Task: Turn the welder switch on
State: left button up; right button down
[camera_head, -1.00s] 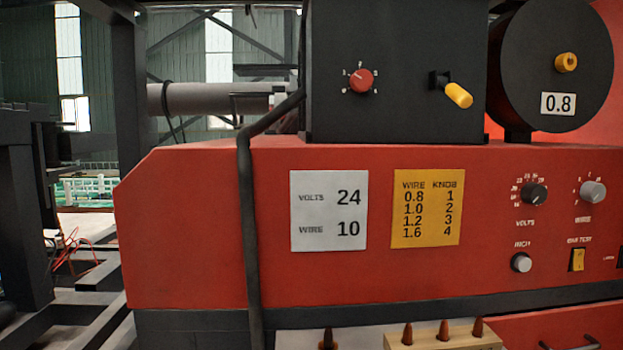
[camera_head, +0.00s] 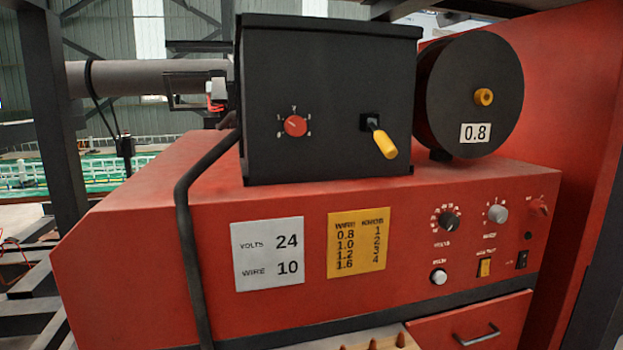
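The red welder (camera_head: 140,225) fills the middle of the head view. Its front panel at the right holds a black volts knob (camera_head: 447,220), a grey wire knob (camera_head: 497,213), a white push button (camera_head: 438,277) and a yellow rocker switch (camera_head: 484,267). Farther right are a red rotary handle (camera_head: 538,208) and a small black switch (camera_head: 522,259). I cannot tell which is the welder switch or whether it is on or off. Neither of my grippers is in view.
On top sit a black wire feeder box (camera_head: 330,90) with a red knob (camera_head: 295,126) and yellow lever (camera_head: 382,140), and a black spool (camera_head: 455,115) marked 0.8. A drawer (camera_head: 475,332) is below the panel.

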aim_at(536, 208)
jog(key=z, duration=1.25)
